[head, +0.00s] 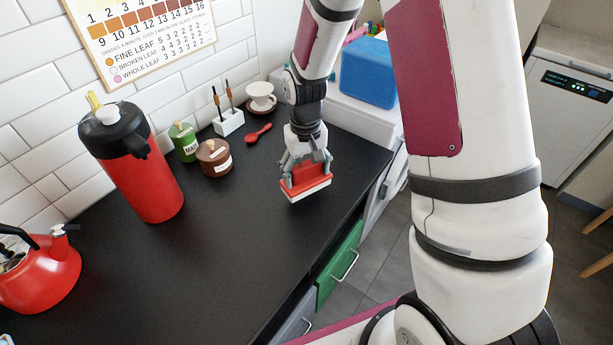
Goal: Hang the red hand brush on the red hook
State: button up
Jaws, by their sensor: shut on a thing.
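The red hand brush (306,183) has a red body with a pale, whitish strip of bristles along its lower edge. My gripper (306,172) points down with its fingers on either side of the brush and is shut on it. The brush is over the black worktop, near its right edge; I cannot tell whether it touches the surface. Part of the brush is hidden by the fingers. No red hook shows in this view.
On the black worktop (230,240) stand a red pump flask (143,180), red kettle (40,275), green tin (184,143), brown pot (214,158), white tool holder (229,122), cup (261,95) and red spoon (258,133). A blue box (368,75) stands behind. The worktop's middle is clear.

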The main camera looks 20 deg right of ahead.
aim_at(307, 177)
jog(key=shift+w+d+f, duration=0.1)
jog(key=shift+w+d, duration=0.15)
jog(key=shift+w, duration=0.4)
jog(key=shift+f, duration=1.7)
jog(key=shift+f, duration=0.15)
jog(key=o, duration=1.6)
jog(key=shift+c, duration=0.2)
